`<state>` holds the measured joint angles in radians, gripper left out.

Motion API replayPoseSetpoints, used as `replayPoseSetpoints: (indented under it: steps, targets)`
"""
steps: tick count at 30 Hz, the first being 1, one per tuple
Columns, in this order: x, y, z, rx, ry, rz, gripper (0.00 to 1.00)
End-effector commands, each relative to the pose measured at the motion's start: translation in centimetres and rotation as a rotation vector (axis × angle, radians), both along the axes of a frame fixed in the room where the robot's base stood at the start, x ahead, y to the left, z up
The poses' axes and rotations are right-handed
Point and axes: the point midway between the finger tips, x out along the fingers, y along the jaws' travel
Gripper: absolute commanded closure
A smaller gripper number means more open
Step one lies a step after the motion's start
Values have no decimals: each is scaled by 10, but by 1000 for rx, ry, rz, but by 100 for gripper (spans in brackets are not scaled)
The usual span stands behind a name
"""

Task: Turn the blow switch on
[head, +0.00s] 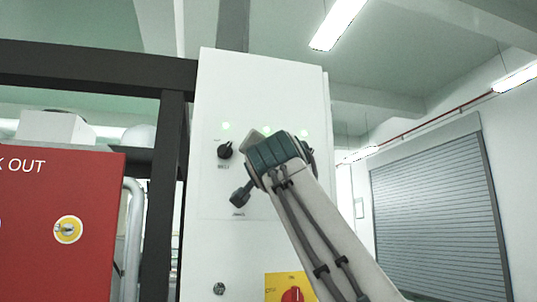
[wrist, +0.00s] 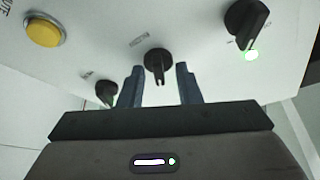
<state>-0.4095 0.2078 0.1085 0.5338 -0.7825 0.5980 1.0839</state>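A white control panel (head: 260,85) carries black rotary switches. One black switch (head: 225,150) shows left of my arm, and a dark knob-like part (head: 240,194) shows lower down. In the wrist view, a black switch (wrist: 158,64) lies ahead of and between the two fingertips of my gripper (wrist: 159,82). The fingers are apart, with a gap on each side of the switch; I cannot tell whether they reach around it. Labels are too small to read, so I cannot tell which switch is blow. My arm hides the gripper in the head view.
In the wrist view, another black switch (wrist: 106,92) is close beside the left finger. A black switch (wrist: 246,22) with a green light (wrist: 251,56) is upper right, and a yellow button (wrist: 44,30) upper left. A red lock-out box (head: 60,190) stands left of the panel.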

Motion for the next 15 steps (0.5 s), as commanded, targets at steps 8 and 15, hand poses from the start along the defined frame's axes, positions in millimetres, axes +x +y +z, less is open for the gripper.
replayPoseSetpoints:
  steps: [8,15]
  targets:
    - [0,-1,-1,0,2,-2,68]
    - [-19,-1,-11,-1,1,-1,68]
